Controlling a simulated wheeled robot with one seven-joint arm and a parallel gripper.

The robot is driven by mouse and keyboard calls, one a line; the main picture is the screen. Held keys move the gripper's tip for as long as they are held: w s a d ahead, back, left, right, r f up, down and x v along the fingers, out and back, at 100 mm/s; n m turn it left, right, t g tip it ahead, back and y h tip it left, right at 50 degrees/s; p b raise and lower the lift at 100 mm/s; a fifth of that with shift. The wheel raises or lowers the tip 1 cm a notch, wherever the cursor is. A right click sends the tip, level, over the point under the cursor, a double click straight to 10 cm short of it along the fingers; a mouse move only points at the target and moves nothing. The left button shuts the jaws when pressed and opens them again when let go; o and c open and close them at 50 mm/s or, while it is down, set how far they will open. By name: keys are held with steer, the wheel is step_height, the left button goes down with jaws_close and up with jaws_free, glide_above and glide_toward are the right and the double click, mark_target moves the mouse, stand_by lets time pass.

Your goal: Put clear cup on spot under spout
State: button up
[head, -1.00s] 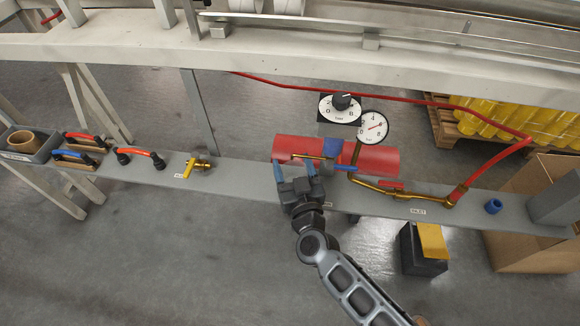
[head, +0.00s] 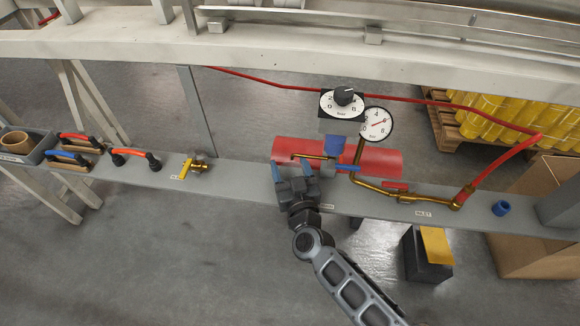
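No clear cup can be made out in the head view; a see-through one between my fingers could be hidden at this size. My gripper (head: 292,172) is over the grey shelf, its two blue-tipped fingers apart and pointing away from me. Whether they hold anything is not clear. A thin brass spout (head: 308,156) runs just beyond the fingertips, in front of a red cylinder (head: 380,161). The spot under the spout is hidden by my gripper.
A black-knobbed dial (head: 342,101), a round gauge (head: 377,124) and a brass pipe (head: 385,193) crowd the right side. A yellow-handled valve (head: 188,168) and an orange-red handle (head: 134,152) lie left. A blue ring (head: 501,208) sits right. The grey shelf (head: 235,176) between valve and gripper is clear.

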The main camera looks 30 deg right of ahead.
steer(key=o, duration=0.5)
steer(key=shift+c, duration=0.2)
steer(key=shift+r, duration=0.2)
steer(key=p+v, duration=0.2)
steer(key=v, duration=1)
steer(key=shift+s, duration=0.1)
steer(key=s+r+n+y, duration=0.1)
steer(key=s+r+y, duration=0.35)
steer(key=s, duration=1.25)
steer(key=s+d+r+n+g, duration=0.1)
steer(key=s+d+r+g, duration=0.1)
steer(key=s+r, duration=1.1)
step_height(320, 180, up, 2)
steer(key=shift+d+r+n+g, duration=0.25)
steer(key=shift+n+g, duration=0.15)
